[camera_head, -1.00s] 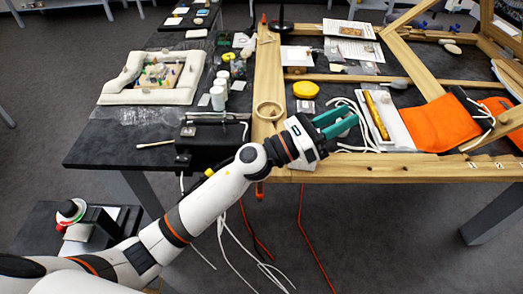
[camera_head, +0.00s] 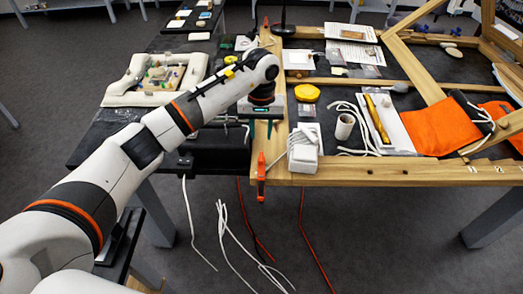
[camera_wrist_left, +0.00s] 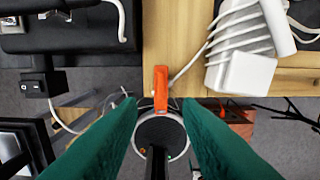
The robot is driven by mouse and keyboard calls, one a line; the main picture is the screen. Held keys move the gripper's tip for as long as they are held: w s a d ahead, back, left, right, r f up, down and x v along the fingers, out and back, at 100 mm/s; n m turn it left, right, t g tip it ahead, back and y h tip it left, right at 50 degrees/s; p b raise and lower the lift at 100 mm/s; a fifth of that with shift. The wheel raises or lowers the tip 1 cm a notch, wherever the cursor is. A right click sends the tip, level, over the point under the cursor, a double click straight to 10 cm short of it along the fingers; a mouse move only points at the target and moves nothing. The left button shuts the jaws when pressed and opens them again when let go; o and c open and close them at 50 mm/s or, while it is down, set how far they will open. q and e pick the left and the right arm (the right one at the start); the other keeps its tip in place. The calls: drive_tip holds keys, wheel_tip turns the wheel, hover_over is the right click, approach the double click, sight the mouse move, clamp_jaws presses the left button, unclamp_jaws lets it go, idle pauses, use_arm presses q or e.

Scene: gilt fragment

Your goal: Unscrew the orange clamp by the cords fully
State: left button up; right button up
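The orange clamp (camera_head: 262,178) sits on the front edge of the wooden frame, left of the white cords. In the left wrist view its orange bar (camera_wrist_left: 161,80) lies over the wood edge, with a dark round part (camera_wrist_left: 160,135) below it. The white cords (camera_head: 303,148) are wrapped around a white block; they also show in the left wrist view (camera_wrist_left: 240,45). My left gripper (camera_head: 262,108) points down over the wooden frame, behind the clamp. Its green fingers (camera_wrist_left: 160,103) are spread, one on each side of the clamp in the wrist view, with nothing held. My right gripper is out of view.
A black box (camera_head: 215,150) stands left of the clamp. A yellow round object (camera_head: 306,93), a pale tube (camera_head: 344,127) and an orange cloth (camera_head: 440,125) lie to the right. Red and white cables hang below the table edge, above open floor.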

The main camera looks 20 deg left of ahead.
sight(261, 156)
use_arm(q)
wheel_tip(261, 156, down, 8)
drive_tip(key=p, duration=0.3)
drive_tip(key=shift+f, duration=0.65)
drive_tip(key=shift+c, duration=0.5)
clamp_jaws()
